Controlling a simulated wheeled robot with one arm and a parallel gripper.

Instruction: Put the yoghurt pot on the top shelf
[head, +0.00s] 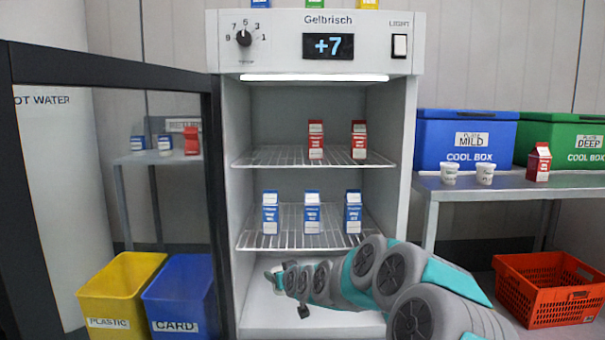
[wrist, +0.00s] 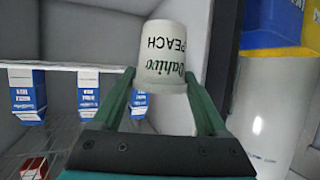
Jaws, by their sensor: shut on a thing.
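My gripper (wrist: 160,78) is shut on a white yoghurt pot (wrist: 163,55) marked Dahivo Peach; its lettering shows upside down in the wrist view. In the head view my arm reaches into the lower part of the open fridge, with my gripper (head: 277,280) below the lower wire shelf (head: 262,240). I cannot make out the held pot there. The top shelf (head: 268,158) holds two red cartons (head: 316,139) at its middle and right; its left part is bare. Three blue cartons (head: 312,212) stand on the lower shelf.
The fridge door (head: 110,75) stands open at the left, with yellow (head: 120,290) and blue (head: 182,290) bins behind its glass. At right, a table (head: 510,186) bears two white pots (head: 450,174), a red carton (head: 539,162) and cool boxes (head: 464,138). An orange crate (head: 548,290) is below.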

